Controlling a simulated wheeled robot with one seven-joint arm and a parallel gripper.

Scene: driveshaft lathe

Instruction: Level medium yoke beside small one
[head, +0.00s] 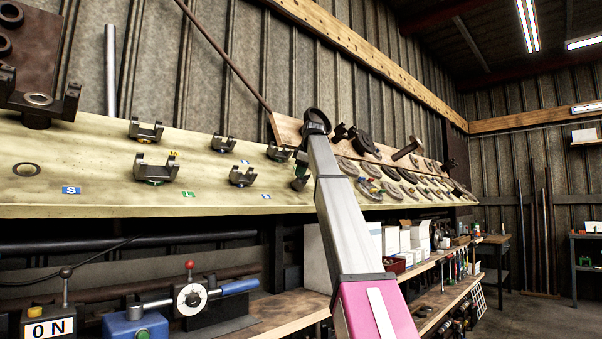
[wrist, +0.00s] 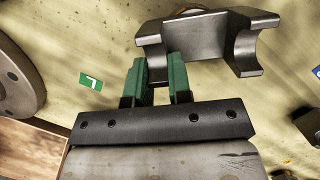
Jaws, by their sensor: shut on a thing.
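My gripper (wrist: 160,78) is shut on one arm of a dark grey, U-shaped metal yoke (wrist: 232,35) in the wrist view. The green fingers sit on either side of that arm. In the head view my gripper (head: 300,178) is at the sloped board, partly hidden by my arm, and the held yoke is hard to make out. Another yoke (head: 278,153) stands just behind it. To the left are two yokes, one behind (head: 223,144) and one in front (head: 242,177). I cannot tell which are medium or small.
Larger yokes (head: 157,169) stand further left on the pale board (head: 110,180), with blue S (head: 71,190) and green L (head: 188,194) labels. Many discs (head: 395,188) lie to the right. In the wrist view a round flange (wrist: 18,85) is at left and a dark part (wrist: 308,125) at right.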

